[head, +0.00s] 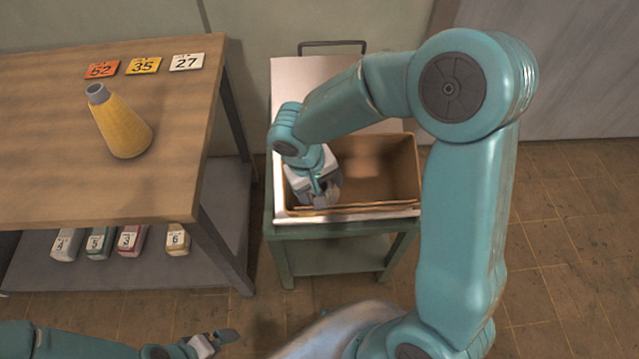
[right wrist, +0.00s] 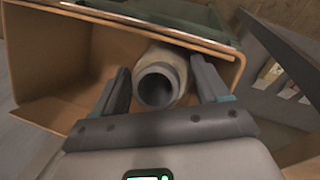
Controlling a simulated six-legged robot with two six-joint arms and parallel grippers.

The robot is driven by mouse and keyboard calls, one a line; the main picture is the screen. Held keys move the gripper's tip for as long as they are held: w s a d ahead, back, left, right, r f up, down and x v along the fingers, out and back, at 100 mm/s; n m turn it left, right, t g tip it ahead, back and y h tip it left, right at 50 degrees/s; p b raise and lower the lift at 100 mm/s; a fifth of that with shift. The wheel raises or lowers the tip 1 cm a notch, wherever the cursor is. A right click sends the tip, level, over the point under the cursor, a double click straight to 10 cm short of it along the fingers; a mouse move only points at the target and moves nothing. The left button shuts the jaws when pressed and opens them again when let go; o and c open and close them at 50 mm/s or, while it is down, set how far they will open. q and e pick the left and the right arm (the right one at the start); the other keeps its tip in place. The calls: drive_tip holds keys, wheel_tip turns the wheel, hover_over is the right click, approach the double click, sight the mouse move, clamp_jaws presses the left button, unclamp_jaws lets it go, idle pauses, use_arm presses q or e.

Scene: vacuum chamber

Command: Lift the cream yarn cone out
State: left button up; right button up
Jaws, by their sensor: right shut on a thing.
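The cream yarn cone (right wrist: 170,62) shows in the right wrist view inside the brown box (right wrist: 42,68), its grey tube end facing the camera. My right gripper (right wrist: 163,84) is shut on it, one finger on each side of its top. In the head view my right gripper (head: 325,196) reaches down into the left part of the box (head: 392,165) and largely hides the cone. My left gripper (head: 218,339) is low in the head view, away from the box; its jaw gap is unclear.
The box stands on a green cart (head: 330,231). A wooden table (head: 45,120) at left bears a yellow cone (head: 122,130) and number cards (head: 143,66). Several numbered cones or packs (head: 98,243) lie on its lower shelf. The tiled floor at right is clear.

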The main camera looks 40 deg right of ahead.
drive_tip(key=shift+s+a+r+p, duration=0.25)
drive_tip(key=shift+s+r+p, duration=0.2)
drive_tip(key=shift+r, duration=0.45)
drive_tip(key=shift+s+a+r+p, duration=0.25)
drive_tip(key=shift+s+r+p, duration=0.2)
drive_tip(key=shift+r, duration=0.4)
drive_tip(key=shift+s+a+r+p, duration=0.25)
drive_tip(key=shift+s+r+p, duration=0.15)
drive_tip(key=shift+r, duration=0.5)
drive_tip(key=shift+s+a+r+p, duration=0.35)
drive_tip(key=shift+s+r+p, duration=0.35)
drive_tip(key=shift+r, duration=0.65)
drive_tip(key=shift+s+a+r+p, duration=0.35)
drive_tip(key=shift+r+p, duration=0.6)
drive_tip(key=shift+r, duration=0.35)
drive_tip(key=shift+s+a+r+p, duration=0.35)
drive_tip(key=shift+s+r+p, duration=0.35)
drive_tip(key=shift+r, duration=0.65)
drive_tip(key=shift+w+r, duration=0.1)
drive_tip(key=shift+w, duration=0.05)
